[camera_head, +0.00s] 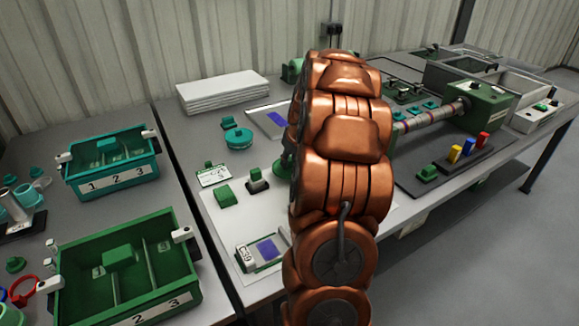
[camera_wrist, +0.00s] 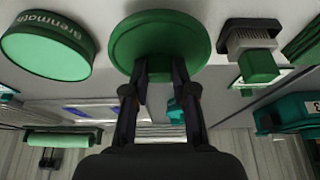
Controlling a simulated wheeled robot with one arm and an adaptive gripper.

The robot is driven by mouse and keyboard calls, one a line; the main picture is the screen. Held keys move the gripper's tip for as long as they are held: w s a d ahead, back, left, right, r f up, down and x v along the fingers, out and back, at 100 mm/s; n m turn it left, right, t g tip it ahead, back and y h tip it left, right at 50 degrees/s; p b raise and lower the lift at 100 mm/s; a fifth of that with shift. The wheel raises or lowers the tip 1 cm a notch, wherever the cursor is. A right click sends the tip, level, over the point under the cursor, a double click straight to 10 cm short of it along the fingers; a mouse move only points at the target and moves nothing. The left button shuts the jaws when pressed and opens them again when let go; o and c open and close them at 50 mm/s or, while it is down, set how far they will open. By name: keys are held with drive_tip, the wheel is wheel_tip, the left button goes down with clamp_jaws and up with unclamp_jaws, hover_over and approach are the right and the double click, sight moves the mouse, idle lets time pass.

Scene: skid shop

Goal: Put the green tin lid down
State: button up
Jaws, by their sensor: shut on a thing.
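In the wrist view, my gripper (camera_wrist: 160,68) is shut on the green tin lid (camera_wrist: 160,38), a round dark green disc. Its two dark fingers meet the near edge of the lid. The lid's face is turned toward the camera, and I cannot tell whether it touches a surface. A green round tin with pale lettering (camera_wrist: 48,46) is to the left of the lid, apart from it. In the head view my copper arm hides the gripper, and I cannot make out the lid for sure there.
In the head view a teal bin (camera_head: 112,168) and a green bin (camera_head: 130,272) stand on the left table. White sheets (camera_head: 222,88) and a round teal piece (camera_head: 238,138) lie on the middle table. A brush-like green block (camera_wrist: 255,50) is right of the lid.

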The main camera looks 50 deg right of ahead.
sight(290, 166)
drive_tip(key=shift+w+d, duration=0.3)
drive_tip(key=shift+w, duration=0.05)
drive_tip(key=shift+f, duration=1.8)
drive_tip(key=shift+f, duration=0.2)
drive_tip(key=o, duration=0.9)
drive_tip(key=shift+o, duration=0.2)
drive_tip(key=shift+r, duration=0.1)
